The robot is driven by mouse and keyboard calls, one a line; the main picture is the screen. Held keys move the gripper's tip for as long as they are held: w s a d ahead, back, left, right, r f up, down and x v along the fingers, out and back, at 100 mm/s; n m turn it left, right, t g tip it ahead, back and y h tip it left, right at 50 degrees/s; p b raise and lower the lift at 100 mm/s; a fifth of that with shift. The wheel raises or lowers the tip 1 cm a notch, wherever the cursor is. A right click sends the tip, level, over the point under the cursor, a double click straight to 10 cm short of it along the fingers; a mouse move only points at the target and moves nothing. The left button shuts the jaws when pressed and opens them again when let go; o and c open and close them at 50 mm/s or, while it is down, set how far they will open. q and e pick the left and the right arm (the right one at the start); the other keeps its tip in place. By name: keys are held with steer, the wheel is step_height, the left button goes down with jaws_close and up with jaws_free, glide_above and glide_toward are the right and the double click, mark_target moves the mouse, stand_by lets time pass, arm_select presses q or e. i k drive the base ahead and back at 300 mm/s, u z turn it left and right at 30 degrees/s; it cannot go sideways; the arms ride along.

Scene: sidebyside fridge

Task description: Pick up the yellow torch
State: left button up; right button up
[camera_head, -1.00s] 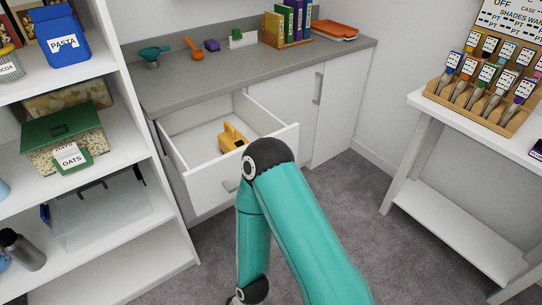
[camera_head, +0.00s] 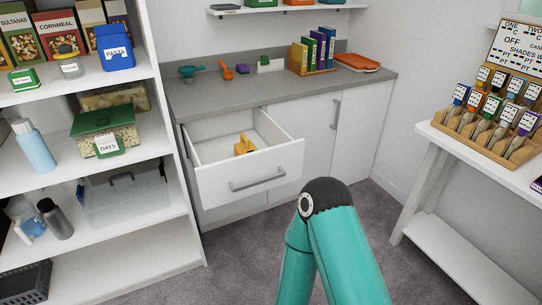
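The yellow torch (camera_head: 244,145) lies inside the open white drawer (camera_head: 250,184) under the grey counter. The drawer's front wall hides its lower part. A teal arm of mine with a black joint rises from the bottom, in front of the cabinet and to the right of the drawer. It bends back down, so its gripper is out of the picture. My other arm is not in view. Neither gripper can be seen near the torch.
The grey counter (camera_head: 290,88) holds a teal funnel (camera_head: 190,73), an orange scoop (camera_head: 227,71), binders (camera_head: 318,50) and an orange tray (camera_head: 357,63). Shelves (camera_head: 130,172) stand left. A white table (camera_head: 470,140) with a rack of tools stands right. Carpet between is clear.

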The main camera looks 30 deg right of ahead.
mark_target(242, 148)
steer(key=z, duration=0.25)
steer(key=i, duration=1)
steer(key=z, duration=0.15)
